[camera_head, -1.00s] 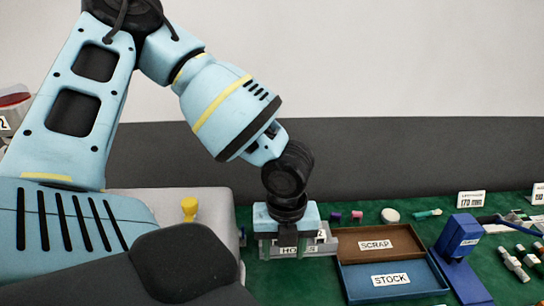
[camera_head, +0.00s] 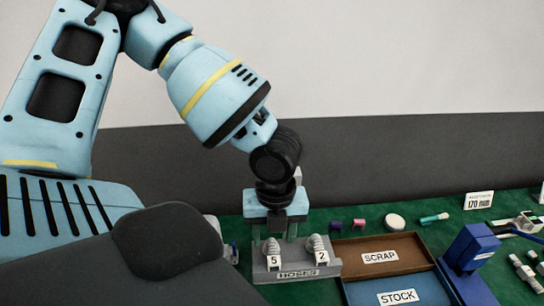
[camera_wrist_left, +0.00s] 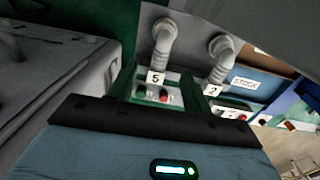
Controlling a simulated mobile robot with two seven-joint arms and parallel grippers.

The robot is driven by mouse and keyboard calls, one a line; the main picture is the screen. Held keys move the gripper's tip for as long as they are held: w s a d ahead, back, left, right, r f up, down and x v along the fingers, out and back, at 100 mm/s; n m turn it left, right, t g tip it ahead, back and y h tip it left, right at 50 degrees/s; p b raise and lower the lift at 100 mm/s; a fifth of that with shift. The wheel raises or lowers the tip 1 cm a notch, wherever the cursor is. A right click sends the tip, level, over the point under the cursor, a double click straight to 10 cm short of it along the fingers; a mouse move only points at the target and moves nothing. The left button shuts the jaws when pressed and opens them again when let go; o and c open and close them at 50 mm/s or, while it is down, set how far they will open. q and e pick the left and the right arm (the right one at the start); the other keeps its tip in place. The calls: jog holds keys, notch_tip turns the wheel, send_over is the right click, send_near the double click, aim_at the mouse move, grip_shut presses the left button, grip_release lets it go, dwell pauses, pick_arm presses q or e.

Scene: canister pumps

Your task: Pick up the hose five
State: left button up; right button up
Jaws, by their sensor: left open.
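Hose five is a grey, ribbed, bent hose (camera_head: 271,248) standing at the left of a grey HOSES rack (camera_head: 300,273), above a label 5. It also shows in the left wrist view (camera_wrist_left: 163,45). A similar hose with label 2 (camera_head: 316,244) stands to its right, and it shows in the left wrist view too (camera_wrist_left: 221,58). My left gripper (camera_head: 272,232) is open, pointing down just above or behind hose five. Its fingers show on either side of hose five in the head view; I cannot tell whether they touch it. My right gripper is not in view.
A brown SCRAP tray (camera_head: 408,242) and a blue STOCK tray (camera_head: 436,285) lie right of the rack. A blue stand (camera_head: 474,243) is beyond them. Small purple, pink, white and teal parts lie behind the trays on the green mat (camera_head: 376,222).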

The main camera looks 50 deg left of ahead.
aim_at(273, 247)
pick_arm(q)
jog(key=shift+w+a+f, duration=0.1)
jog(key=shift+f, duration=1.7)
jog(key=shift+a+f, duration=0.1)
jog(key=shift+f, duration=1.65)
grip_shut()
